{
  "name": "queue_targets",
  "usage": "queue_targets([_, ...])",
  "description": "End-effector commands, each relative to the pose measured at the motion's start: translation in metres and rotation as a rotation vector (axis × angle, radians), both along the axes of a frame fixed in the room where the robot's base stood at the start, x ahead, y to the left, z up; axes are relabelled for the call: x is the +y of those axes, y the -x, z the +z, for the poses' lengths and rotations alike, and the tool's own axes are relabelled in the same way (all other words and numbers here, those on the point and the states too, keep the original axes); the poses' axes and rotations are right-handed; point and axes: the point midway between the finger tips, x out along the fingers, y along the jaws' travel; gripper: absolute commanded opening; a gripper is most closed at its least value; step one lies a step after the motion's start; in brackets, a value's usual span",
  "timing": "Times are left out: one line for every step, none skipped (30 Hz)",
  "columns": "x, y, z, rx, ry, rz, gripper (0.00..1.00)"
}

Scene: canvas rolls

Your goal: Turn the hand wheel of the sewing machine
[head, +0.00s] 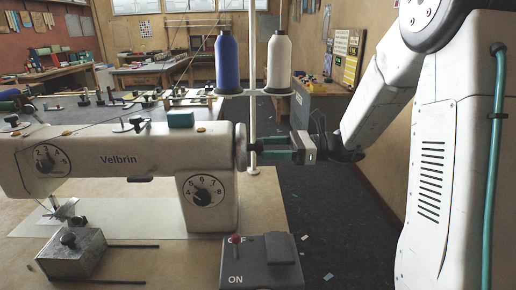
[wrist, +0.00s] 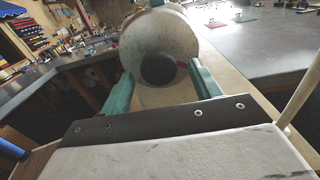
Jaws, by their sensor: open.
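The white sewing machine (head: 115,160) marked Velbrin stands on the table at the left of the head view. Its hand wheel (head: 241,146) is at the machine's right end, and in the wrist view the round grey wheel (wrist: 160,45) with a dark hub (wrist: 158,69) faces me. My gripper (head: 262,150) is at the wheel's right side, pointing left at it. In the wrist view its two teal fingers (wrist: 161,88) are apart, one on each side of the hub. I cannot tell whether they touch the wheel.
A thread stand with a blue spool (head: 228,63) and a white spool (head: 278,62) rises just behind my gripper. A grey switch box (head: 262,262) with a red lever sits at the front. A metal block (head: 72,254) lies under the needle end. Workbenches stand farther back.

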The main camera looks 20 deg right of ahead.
Motion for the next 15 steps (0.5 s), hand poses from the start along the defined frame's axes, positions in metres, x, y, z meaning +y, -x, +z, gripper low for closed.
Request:
queue_targets([0.008, -0.002, 0.0, 0.0, 0.0, 0.003, 0.63])
queue_targets([0.012, -0.004, 0.0, -0.001, 0.0, 0.002, 0.63])
queue_targets([0.017, -0.005, 0.0, -0.001, 0.0, 0.003, 0.63])
queue_targets([0.02, -0.006, 0.0, -0.001, 0.0, 0.003, 0.63])
queue_targets([0.022, -0.007, 0.0, -0.001, 0.0, 0.003, 0.63])
queue_targets([0.025, -0.008, 0.0, -0.001, 0.0, 0.002, 0.63])
queue_targets([0.027, -0.008, 0.0, -0.001, 0.0, 0.001, 0.63])
queue_targets([0.028, -0.009, 0.0, -0.001, 0.0, 0.001, 0.63])
queue_targets([0.029, -0.009, 0.0, -0.001, 0.0, 0.002, 0.63])
queue_targets([0.03, -0.009, 0.0, -0.001, 0.001, 0.001, 0.63])
queue_targets([0.03, -0.009, 0.0, -0.001, 0.001, 0.002, 0.63])
queue_targets([0.03, -0.009, 0.0, -0.001, 0.001, 0.001, 0.63])
queue_targets([0.031, -0.009, 0.0, -0.001, 0.001, 0.002, 0.63])
queue_targets([0.031, -0.009, 0.0, -0.001, 0.001, 0.002, 0.63])
queue_targets([0.031, -0.009, 0.0, -0.001, 0.001, 0.002, 0.63])
